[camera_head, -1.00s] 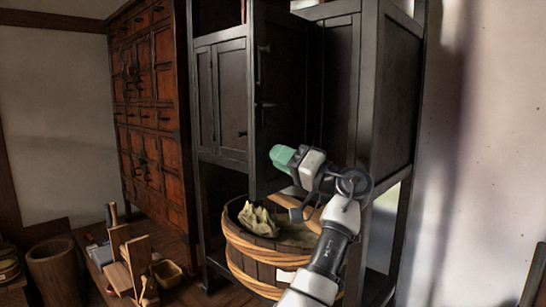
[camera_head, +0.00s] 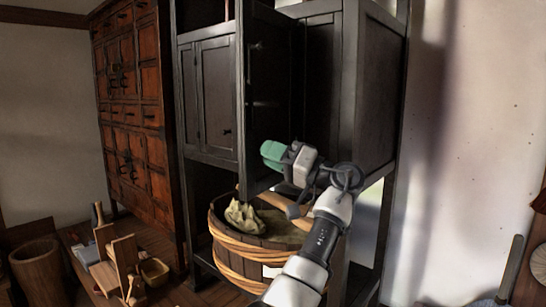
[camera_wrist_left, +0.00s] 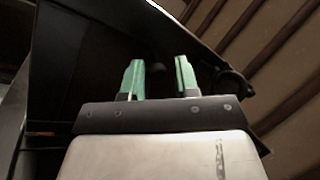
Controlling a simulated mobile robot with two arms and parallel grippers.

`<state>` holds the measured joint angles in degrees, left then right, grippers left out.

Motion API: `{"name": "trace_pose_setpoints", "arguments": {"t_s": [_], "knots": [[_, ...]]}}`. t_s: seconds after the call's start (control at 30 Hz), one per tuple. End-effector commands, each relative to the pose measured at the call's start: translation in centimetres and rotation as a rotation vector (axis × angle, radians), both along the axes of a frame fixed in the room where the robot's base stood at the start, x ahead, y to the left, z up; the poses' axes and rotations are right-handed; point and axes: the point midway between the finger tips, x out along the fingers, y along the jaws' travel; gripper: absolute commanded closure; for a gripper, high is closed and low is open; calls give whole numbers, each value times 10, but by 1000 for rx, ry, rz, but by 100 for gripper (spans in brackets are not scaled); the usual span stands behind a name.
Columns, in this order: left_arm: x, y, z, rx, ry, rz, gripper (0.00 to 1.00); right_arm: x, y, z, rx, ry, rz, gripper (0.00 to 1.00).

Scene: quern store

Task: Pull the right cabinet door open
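The dark wooden cabinet (camera_head: 378,95) stands in the middle of the head view. Its right door (camera_head: 280,75) is swung partly out, with its near edge towards me. Dark metal fittings (camera_head: 258,47) show on the door's face. My left gripper (camera_head: 270,153) has green fingertips and is in front of the door's lower part; contact cannot be told from here. In the left wrist view the two fingers (camera_wrist_left: 160,76) stand apart, with a dark panel behind them and nothing clearly between them. My right gripper is not in view.
A wooden tub (camera_head: 240,258) with a cloth sack (camera_head: 245,216) stands below the door and close to my left arm. A red-brown chest (camera_head: 138,110) is at the left. Wooden tools and a small bowl (camera_head: 155,272) lie on the floor. A pale wall (camera_head: 465,130) is at the right.

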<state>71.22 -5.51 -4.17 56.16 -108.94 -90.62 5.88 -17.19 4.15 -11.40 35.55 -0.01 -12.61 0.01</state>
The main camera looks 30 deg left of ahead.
Motion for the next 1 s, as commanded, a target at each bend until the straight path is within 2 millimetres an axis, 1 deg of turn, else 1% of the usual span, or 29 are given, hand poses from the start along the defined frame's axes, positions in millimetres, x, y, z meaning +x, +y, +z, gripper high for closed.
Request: {"name": "trace_pose_setpoints", "arguments": {"t_s": [0.17, 0.27, 0.37, 0.6, 0.7, 0.83, 1.0], "knots": [[1, -1, -2, -2, 2, -1, 70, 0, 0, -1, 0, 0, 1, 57], [2, -8, -5, -3, 3, -4, 70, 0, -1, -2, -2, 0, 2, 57], [3, -22, -10, -3, 5, -4, 70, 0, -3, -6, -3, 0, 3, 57], [8, -69, -23, -2, 3, -4, 70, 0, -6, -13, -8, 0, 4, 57], [9, -85, -27, -1, 3, -3, 70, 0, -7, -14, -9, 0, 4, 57], [11, -98, -30, -2, 2, -1, 70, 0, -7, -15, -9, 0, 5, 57], [11, -103, -32, -2, 1, 0, 70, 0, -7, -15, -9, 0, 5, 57]]}}
